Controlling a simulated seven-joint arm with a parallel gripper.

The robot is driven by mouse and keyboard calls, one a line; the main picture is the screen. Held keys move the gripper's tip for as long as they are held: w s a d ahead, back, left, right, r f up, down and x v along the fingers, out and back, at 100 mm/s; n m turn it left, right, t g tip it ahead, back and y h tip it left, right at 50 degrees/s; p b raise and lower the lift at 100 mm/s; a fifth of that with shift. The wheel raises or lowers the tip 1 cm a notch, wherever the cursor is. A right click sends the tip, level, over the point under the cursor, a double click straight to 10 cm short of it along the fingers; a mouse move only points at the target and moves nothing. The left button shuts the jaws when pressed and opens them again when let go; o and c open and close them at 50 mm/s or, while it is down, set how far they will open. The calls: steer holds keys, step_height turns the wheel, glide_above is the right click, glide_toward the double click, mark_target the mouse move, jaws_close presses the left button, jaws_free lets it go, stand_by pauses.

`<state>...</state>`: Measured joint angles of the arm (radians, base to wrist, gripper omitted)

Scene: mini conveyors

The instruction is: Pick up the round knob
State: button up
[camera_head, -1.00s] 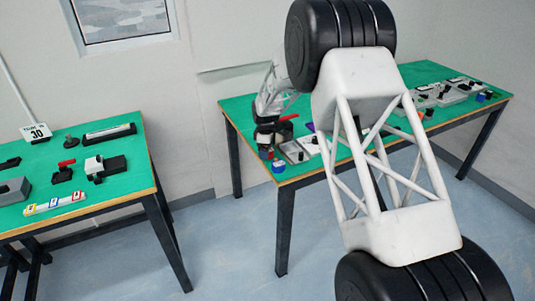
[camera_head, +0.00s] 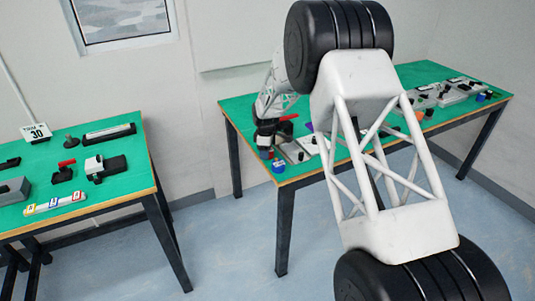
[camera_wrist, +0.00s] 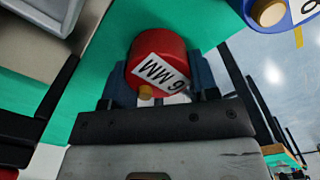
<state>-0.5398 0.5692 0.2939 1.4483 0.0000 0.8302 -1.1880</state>
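A red round knob (camera_wrist: 155,62) with a white label and a small brass-coloured stub sits between the fingers of my gripper (camera_wrist: 160,85) in the wrist view. The dark blue fingers flank it closely on both sides, with no clear gap seen. The green tabletop lies behind it, and I cannot tell whether the knob is resting on it or just above it. In the head view my gripper (camera_head: 266,150) is low over the near left corner of the right table, its fingertips too small to make out.
A blue round piece (camera_wrist: 275,12) with a brass stub is close by at the upper right; it also shows in the head view (camera_head: 278,166). A grey block (camera_wrist: 50,30) lies at the upper left. Small devices line the right table (camera_head: 240,110). A left table (camera_head: 120,190) stands apart.

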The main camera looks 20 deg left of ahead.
steer(key=shift+c, duration=0.9)
steer(key=shift+r, duration=0.1)
steer(key=shift+r, duration=1.45)
steer(key=shift+s+d+r, duration=0.1)
steer(key=shift+s+r, duration=0.05)
steer(key=shift+r, duration=0.1)
steer(key=s+d, duration=0.2)
steer(key=s, duration=0.2)
steer(key=s+d+r, duration=0.1)
steer(key=s+d, duration=0.2)
steer(key=s, duration=0.2)
steer(key=s+d, duration=0.3)
steer(key=s, duration=0.1)
steer(key=shift+s+r, duration=0.2)
steer(key=shift+s, duration=0.05)
